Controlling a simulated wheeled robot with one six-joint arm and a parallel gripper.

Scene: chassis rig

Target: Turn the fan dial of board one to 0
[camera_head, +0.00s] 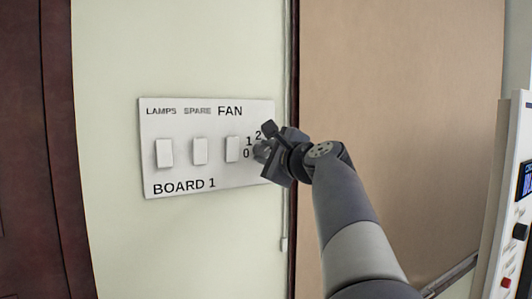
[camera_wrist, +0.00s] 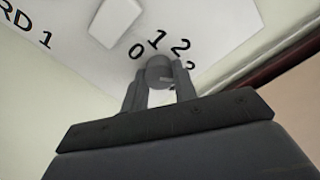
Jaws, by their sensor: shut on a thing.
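Board one (camera_head: 180,186) is a white panel on the pale green wall, lettered LAMPS, SPARE, FAN and BOARD 1. It carries three white rocker switches and, at its right end, the fan dial, with 0, 1 and 2 printed around it. In the wrist view the grey round dial (camera_wrist: 159,72) sits between the two fingers of my gripper (camera_wrist: 160,88), which is shut on it. The board (camera_wrist: 215,22) fills the top of that view. In the head view my gripper (camera_head: 266,146) covers most of the dial. I cannot tell which number the dial points to.
The fan switch (camera_head: 232,149) is just left of my gripper. A thin cable (camera_head: 287,120) runs down the wall beside a brown door frame and tan panel (camera_head: 400,110). A white device (camera_head: 510,200) with a screen stands at the far right.

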